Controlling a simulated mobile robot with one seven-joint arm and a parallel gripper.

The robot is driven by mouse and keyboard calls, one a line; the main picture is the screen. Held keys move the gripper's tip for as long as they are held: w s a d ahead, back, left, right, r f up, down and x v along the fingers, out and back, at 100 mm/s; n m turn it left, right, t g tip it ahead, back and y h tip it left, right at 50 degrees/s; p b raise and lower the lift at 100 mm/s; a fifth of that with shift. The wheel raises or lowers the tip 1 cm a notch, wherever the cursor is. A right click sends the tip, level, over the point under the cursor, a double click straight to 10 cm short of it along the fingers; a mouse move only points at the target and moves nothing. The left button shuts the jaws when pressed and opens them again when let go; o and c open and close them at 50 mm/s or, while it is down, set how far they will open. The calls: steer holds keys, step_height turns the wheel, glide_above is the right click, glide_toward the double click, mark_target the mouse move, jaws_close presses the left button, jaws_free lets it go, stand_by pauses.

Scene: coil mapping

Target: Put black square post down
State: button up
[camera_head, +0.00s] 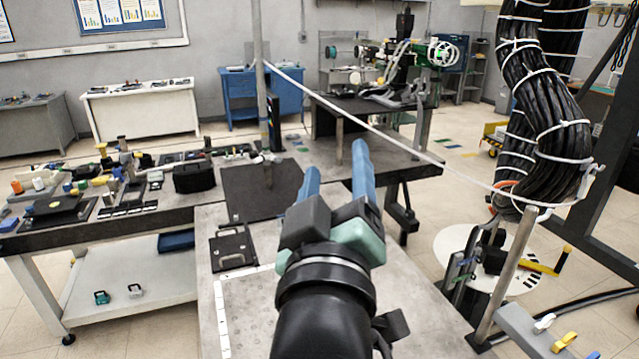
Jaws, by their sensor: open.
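A slim black square post (274,124) stands upright at the back of the work surface, left of my gripper and right next to a tall grey metal pole. Its lower end is close to the far edge of a dark mat (255,190); I cannot tell exactly what it rests on. My gripper (335,158) reaches away from the camera over the grey table. Its two blue fingers are spread apart, with nothing visible between them. The post is apart from the fingers in the picture.
A black plate with a handle (232,248) lies on the grey table (420,300). The left bench holds many small parts and a black box (194,177). A white cord (400,120) crosses from the pole to the right. A thick black cable bundle (545,100) hangs at right.

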steer(key=s+a+r+m+t+y, duration=0.1)
steer(key=s+r+m+t, duration=0.2)
steer(key=r, duration=0.6)
steer(key=s+r+m+t, duration=0.3)
steer(key=s+r+t, duration=0.1)
steer(key=s+r, duration=0.4)
steer(key=shift+s+a+r+y, duration=0.3)
steer(key=shift+a+r+y, duration=0.1)
steer(key=shift+r, duration=0.5)
steer(key=shift+f+b, duration=0.7)
steer(key=shift+f, duration=0.05)
